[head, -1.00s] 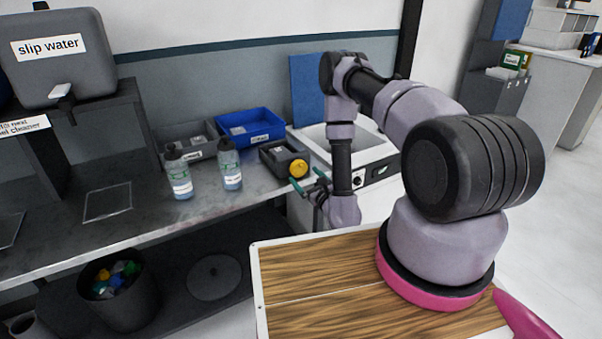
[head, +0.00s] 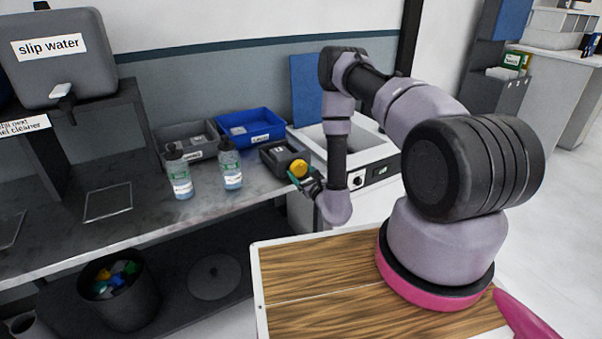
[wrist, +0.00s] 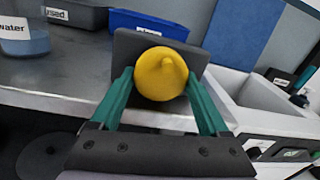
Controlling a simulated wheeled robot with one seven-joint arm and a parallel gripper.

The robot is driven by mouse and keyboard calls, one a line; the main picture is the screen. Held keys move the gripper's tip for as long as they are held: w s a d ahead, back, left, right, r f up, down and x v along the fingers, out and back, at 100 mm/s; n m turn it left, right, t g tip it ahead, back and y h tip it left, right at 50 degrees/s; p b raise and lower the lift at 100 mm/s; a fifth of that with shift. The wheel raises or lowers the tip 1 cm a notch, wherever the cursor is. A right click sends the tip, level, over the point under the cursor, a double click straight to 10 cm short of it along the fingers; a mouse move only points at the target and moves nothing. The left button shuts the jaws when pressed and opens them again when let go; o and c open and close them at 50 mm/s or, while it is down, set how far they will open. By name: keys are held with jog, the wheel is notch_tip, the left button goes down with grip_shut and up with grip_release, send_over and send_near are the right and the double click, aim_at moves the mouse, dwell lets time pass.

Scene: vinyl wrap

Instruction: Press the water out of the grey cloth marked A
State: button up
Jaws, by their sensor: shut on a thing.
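My gripper (head: 305,178) has teal fingers and is shut on a round yellow knob (head: 299,168) at the bench's front edge. In the wrist view, the knob (wrist: 160,75) sits between both fingers, with a small nub facing the camera. A dark grey box (head: 276,153) stands right behind the knob; in the wrist view its face (wrist: 127,46) is a flat plate. I cannot tell how knob and box are joined. I cannot make out a grey cloth marked A or its letter in either view.
Two labelled bottles (head: 180,178) (head: 230,168) stand left of the box. A grey tray (head: 203,153) and a blue tray (head: 265,138) are behind. A white sink unit (head: 368,152) is to the right. A bin (head: 125,300) stands under the bench.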

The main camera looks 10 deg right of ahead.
jog(key=shift+m, duration=0.4)
jog(key=m, duration=0.3)
jog(key=shift+s+a+m, duration=0.1)
jog(key=shift+m, duration=2.6)
jog(key=shift+g, duration=0.3)
jog(key=o, duration=1.2)
jog(key=shift+o, duration=0.2)
jog(key=v, duration=1.1)
